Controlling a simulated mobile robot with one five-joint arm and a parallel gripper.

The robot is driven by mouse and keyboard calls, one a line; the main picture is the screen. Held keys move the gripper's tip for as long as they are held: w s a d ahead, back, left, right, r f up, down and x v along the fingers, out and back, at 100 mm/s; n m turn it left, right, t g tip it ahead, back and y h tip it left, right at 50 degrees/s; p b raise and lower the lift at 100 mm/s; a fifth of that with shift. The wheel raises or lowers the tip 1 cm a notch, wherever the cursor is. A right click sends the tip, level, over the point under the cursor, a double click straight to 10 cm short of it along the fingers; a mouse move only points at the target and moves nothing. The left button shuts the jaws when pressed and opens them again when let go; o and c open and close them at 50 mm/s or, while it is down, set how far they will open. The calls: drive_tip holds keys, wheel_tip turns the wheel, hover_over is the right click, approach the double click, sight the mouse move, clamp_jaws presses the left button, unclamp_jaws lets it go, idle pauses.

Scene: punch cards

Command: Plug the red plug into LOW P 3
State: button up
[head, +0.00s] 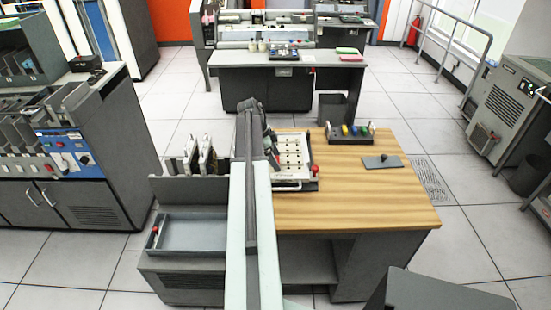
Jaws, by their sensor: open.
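A white plugboard panel (291,148) with rows of small dark holes lies on the left part of the wooden table. My gripper (275,160) hangs at the panel's left side and is open; its fingertips are small and partly merged with the dark arm. A small reddish spot shows beside the gripper, too small to tell whether it is the red plug. A dark plug rack (350,138) stands behind the panel to the right and holds blue, yellow and green plugs. The panel's labels, including LOW P 3, cannot be read. My arm hides the panel's left edge.
A red ball knob (314,168) is at the panel's right edge. A grey plate (382,162) lies on the wooden table (385,205), whose front right is clear. Upright card holders (198,155) and a grey tray (190,237) are left of my arm.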

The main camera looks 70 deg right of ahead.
drive_tip(key=p+v, duration=0.7)
drive_tip(key=shift+r, duration=0.35)
drive_tip(key=shift+w, duration=0.1)
